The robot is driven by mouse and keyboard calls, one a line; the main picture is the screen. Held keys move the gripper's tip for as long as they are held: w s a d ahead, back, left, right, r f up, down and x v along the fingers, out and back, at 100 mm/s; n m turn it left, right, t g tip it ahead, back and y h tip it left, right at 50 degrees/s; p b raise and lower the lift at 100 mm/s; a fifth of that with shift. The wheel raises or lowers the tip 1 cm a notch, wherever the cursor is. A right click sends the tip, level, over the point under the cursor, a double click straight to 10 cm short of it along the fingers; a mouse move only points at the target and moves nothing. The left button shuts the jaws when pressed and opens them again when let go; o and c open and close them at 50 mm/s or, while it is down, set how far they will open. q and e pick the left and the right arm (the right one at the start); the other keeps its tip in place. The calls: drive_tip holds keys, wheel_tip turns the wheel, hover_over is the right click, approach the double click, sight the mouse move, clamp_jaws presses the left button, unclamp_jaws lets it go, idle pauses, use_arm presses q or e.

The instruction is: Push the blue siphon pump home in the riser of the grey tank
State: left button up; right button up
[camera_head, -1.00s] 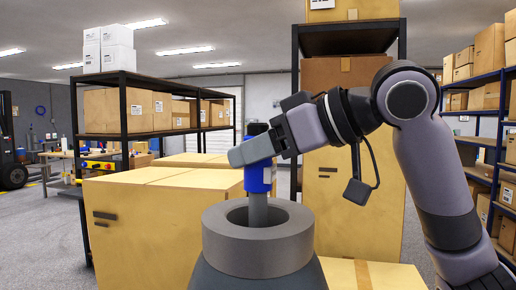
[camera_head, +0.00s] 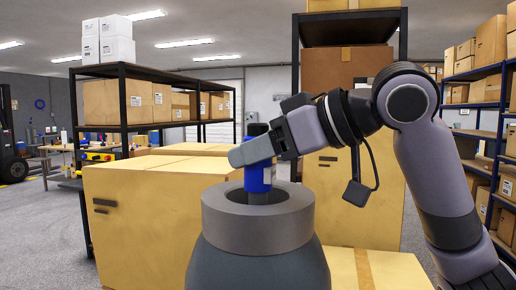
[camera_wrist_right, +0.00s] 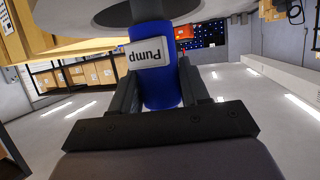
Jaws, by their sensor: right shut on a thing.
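The blue siphon pump (camera_head: 258,178) stands upright over the wide opening of the grey tank (camera_head: 258,240). Its grey lower tube goes down into the ring-shaped riser (camera_head: 230,222); the tube's lower end is hidden inside. The blue body is at about the level of the riser's far rim. My right gripper (camera_head: 256,150) is shut on the pump near its dark top. In the right wrist view, the blue pump body (camera_wrist_right: 160,88) with its "Pump" label sits between the two dark fingers, with the tank rim beyond. My left gripper is not in view.
Large yellow cartons (camera_head: 150,215) stand left of and behind the tank. A black shelf (camera_head: 125,108) with boxes is at the back left. A tall rack (camera_head: 345,35) with boxes stands behind my right arm, and blue shelving (camera_head: 488,105) at the right.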

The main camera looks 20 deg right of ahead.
drive_tip(key=shift+f, duration=0.4)
drive_tip(key=o, duration=1.2)
drive_tip(key=b+v, duration=0.1)
drive_tip(key=v, duration=0.6)
drive_tip(key=shift+s+d, duration=0.1)
